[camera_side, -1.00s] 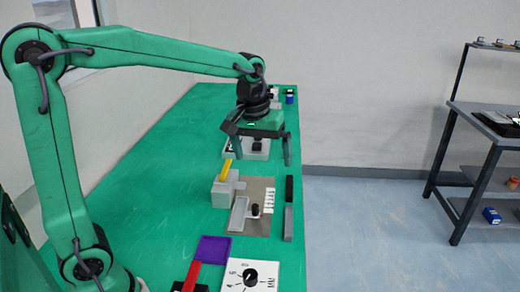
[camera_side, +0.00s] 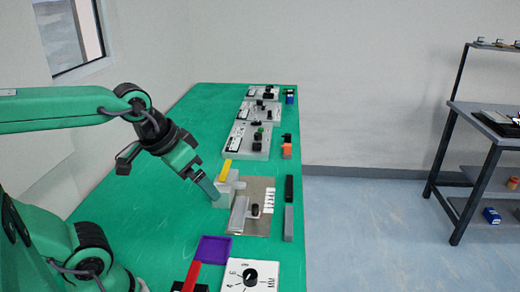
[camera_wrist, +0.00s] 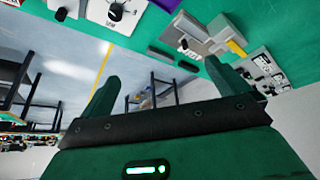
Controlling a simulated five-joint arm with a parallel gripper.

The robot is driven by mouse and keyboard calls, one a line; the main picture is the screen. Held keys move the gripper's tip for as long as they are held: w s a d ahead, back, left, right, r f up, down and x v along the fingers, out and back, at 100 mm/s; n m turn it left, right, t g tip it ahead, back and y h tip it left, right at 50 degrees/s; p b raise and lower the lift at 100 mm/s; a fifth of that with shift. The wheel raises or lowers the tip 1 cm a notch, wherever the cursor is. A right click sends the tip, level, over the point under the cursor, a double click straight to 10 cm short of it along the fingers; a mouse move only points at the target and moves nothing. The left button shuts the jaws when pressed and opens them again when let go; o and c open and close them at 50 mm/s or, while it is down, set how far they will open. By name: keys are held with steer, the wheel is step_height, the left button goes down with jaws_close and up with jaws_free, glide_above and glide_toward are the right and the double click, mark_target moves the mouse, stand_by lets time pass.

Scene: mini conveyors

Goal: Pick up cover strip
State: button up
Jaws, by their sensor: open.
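My gripper (camera_side: 209,190) is open and empty, tilted down to the right, just left of a pale grey block (camera_side: 226,185) in the side view. Whether it touches the block is unclear. In the wrist view both fingers of my gripper (camera_wrist: 165,85) are spread with nothing between them. No label marks the cover strip. A light grey strip (camera_side: 239,215) lies on a brown panel (camera_side: 264,228). A black strip (camera_side: 289,188) and a dark grey strip (camera_side: 288,223) lie at the table's right edge. A yellow strip (camera_side: 225,170) is on the block.
A purple tray (camera_side: 214,249), a red piece (camera_side: 191,276) and a white dial plate (camera_side: 250,274) are at the near end. Several control panels (camera_side: 247,141) stand farther back. The green table (camera_side: 150,205) is clear on the left. A shelf (camera_side: 485,140) stands apart at right.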

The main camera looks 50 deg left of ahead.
steer(key=shift+s+f, duration=0.3)
steer(key=shift+s, duration=0.25)
steer(key=c, duration=1.2)
steer(key=shift+o, duration=0.2)
steer(key=w+n+g, duration=0.2)
steer(key=w, duration=0.7)
steer(key=w+f+n+g, duration=0.1)
steer(key=w+f+n, duration=0.1)
steer(key=w+f, duration=0.3)
steer(key=w+d+f+n+g, duration=0.1)
steer(key=w+f+n, duration=0.1)
steer(key=w+f, duration=0.3)
steer(key=w+d+f+n+g, duration=0.1)
steer(key=w+f+n, duration=0.1)
steer(key=w+f, duration=0.3)
steer(key=shift+w+f, duration=0.15)
steer(key=shift+w, duration=0.65)
steer(key=shift+w+f, duration=0.1)
steer(key=shift+w, duration=0.7)
steer(key=shift+w+f+n, duration=0.15)
steer(key=shift+f+n, duration=0.15)
steer(key=shift+f, duration=0.05)
